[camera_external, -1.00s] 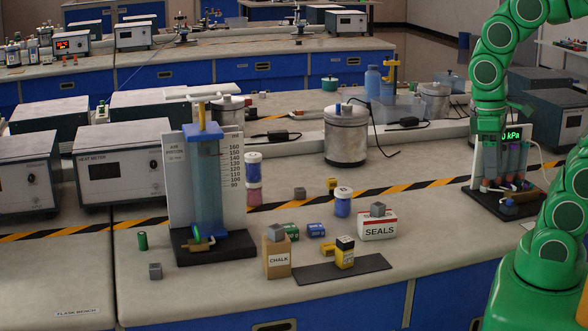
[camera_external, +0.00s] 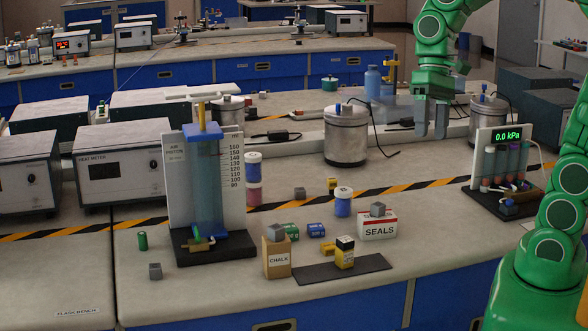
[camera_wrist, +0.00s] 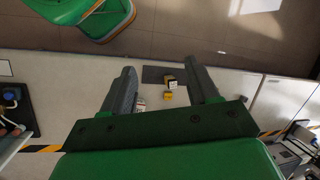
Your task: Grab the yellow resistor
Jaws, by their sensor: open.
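My gripper (camera_external: 431,135) is open and empty, raised above the bench to the right of the blocks.
The SEALS box (camera_external: 377,228) with a grey cube on top and a blue jar (camera_external: 342,206) stand near the blocks. The CHALK box (camera_external: 276,257) and piston stand (camera_external: 215,246) are to the left. The pressure display rack (camera_external: 501,165) is at right.

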